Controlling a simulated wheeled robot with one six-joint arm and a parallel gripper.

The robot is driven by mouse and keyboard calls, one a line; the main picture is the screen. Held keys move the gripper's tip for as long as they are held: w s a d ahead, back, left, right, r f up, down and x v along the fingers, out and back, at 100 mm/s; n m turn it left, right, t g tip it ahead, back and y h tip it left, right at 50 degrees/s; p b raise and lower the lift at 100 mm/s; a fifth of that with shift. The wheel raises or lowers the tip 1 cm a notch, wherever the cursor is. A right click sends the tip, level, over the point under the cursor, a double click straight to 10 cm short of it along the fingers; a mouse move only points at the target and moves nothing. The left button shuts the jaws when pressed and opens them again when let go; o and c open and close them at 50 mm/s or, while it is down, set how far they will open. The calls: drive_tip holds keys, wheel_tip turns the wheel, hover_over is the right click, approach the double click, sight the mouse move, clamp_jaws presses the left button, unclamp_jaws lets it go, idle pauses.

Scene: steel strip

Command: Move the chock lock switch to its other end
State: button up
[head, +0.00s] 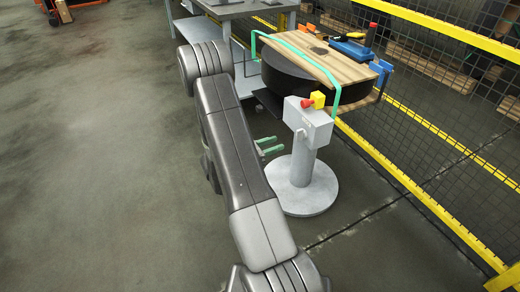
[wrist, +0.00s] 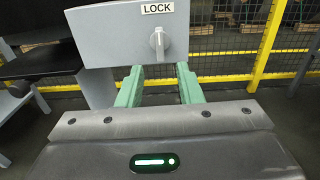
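The chock lock switch (wrist: 158,43) is a small pale grey rotary knob on the face of a grey control box (wrist: 100,38), under a white LOCK label (wrist: 157,7). Its narrow handle stands close to upright in the wrist view. In the head view the control box (head: 309,122) sits on a grey pedestal, and the switch is too small to read. My gripper (wrist: 159,84) has two green fingers, apart and empty, below the switch in the wrist view. In the head view my gripper (head: 270,147) is left of the pedestal column.
A red button (head: 307,103) on yellow tops the box. Behind it are a large black coil (head: 285,72), wooden boards (head: 345,68) and a green bar (head: 335,96). A yellow-framed mesh fence (head: 440,110) runs along the right. Floor at left is clear.

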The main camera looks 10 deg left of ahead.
sight(300, 135)
drive_tip(key=shift+v, duration=2.5)
drive_tip(key=x, duration=1.4)
drive_tip(key=shift+a, duration=0.1)
